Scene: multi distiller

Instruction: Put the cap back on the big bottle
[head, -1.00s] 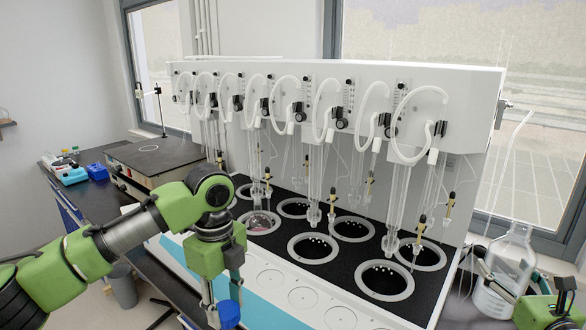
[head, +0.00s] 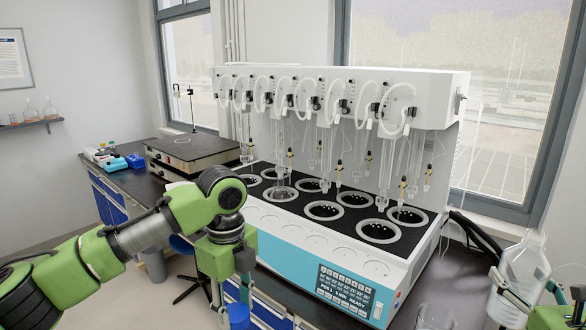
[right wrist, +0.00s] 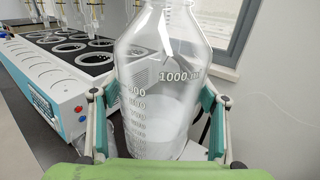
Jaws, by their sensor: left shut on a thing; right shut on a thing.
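The big bottle (head: 524,268) is clear glass with a white graduated scale and stands at the right of the head view. It fills the middle of the right wrist view (right wrist: 160,95), where the "1000 ml" mark and pale contents show. Its neck in the head view shows no cap. My right gripper (head: 508,300) is shut around the bottle's body, one finger on each side. The blue cap (head: 238,316) is at the bottom of the head view, held at the tips of my left gripper (head: 240,297), well left of the bottle. The fingertips are partly hidden.
The white and blue distiller (head: 440,235) with several round wells stands between and behind my grippers. Black cables (head: 478,235) run beside its right end. A glass vessel (head: 435,316) shows at the bottom edge. A hot plate (head: 190,150) stands at the far left.

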